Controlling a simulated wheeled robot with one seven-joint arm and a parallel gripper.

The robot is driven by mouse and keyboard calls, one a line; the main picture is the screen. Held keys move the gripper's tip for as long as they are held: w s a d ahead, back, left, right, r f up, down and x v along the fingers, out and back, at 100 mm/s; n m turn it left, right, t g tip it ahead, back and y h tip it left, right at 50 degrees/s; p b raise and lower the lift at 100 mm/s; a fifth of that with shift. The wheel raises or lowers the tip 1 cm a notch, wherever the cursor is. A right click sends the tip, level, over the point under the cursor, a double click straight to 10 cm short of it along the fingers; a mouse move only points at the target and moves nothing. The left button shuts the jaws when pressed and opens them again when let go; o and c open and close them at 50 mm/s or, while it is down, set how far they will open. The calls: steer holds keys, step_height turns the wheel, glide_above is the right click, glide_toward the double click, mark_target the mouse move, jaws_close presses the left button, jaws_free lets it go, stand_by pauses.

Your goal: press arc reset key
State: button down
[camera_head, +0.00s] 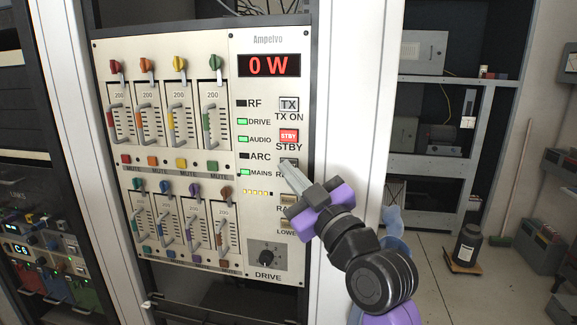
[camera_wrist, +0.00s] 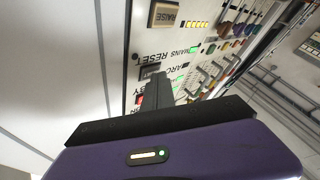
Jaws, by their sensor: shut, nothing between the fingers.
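The transmitter panel (camera_head: 208,90) is cream coloured, with a column of square keys on its right side. The reset key (camera_head: 289,161) is a dark key below the red STBY key (camera_head: 289,136), mostly covered by my fingers. In the wrist view the dark reset key (camera_wrist: 149,72) sits beside the word RESET. My gripper (camera_head: 286,168) is shut and empty, its fingertips in front of the reset key. In the wrist view my gripper's fingertips (camera_wrist: 158,78) overlap the key's edge; I cannot tell whether they touch it. The ARC lamp (camera_head: 244,156) is dark.
The TX key (camera_head: 289,104) is above. The RAISE key (camera_head: 288,201) and LOWER key (camera_head: 287,224) are below, partly behind my gripper. The DRIVE knob (camera_head: 266,254) is lower down. Sliders fill the panel's left. The display (camera_head: 269,65) reads 0 W.

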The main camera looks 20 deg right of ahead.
steer(key=shift+s, duration=0.15)
steer(key=shift+s+a, duration=0.4)
steer(key=shift+s, duration=0.05)
steer(key=shift+s+a+p, duration=0.4)
steer(key=shift+s+a, duration=0.35)
steer(key=shift+s, duration=0.3)
steer(key=shift+s+a+p, duration=0.35)
steer(key=shift+s+a, duration=0.4)
steer(key=shift+s, duration=0.25)
steer(key=s+f+m+g+h, duration=0.1)
steer(key=s+f+m+g, duration=0.1)
steer(key=s+f, duration=0.8)
steer(key=s+f+m+g, duration=0.2)
steer(key=s+f, duration=0.8)
steer(key=s, duration=0.7)
steer(key=s+f+m+g+h, duration=0.1)
steer(key=s+f+m+g, duration=0.1)
steer(key=s+f, duration=0.8)
steer(key=s+m, duration=0.1)
steer(key=s, duration=0.3)
steer(key=shift+s+d+h, duration=0.25)
steer(key=shift+h, duration=0.05)
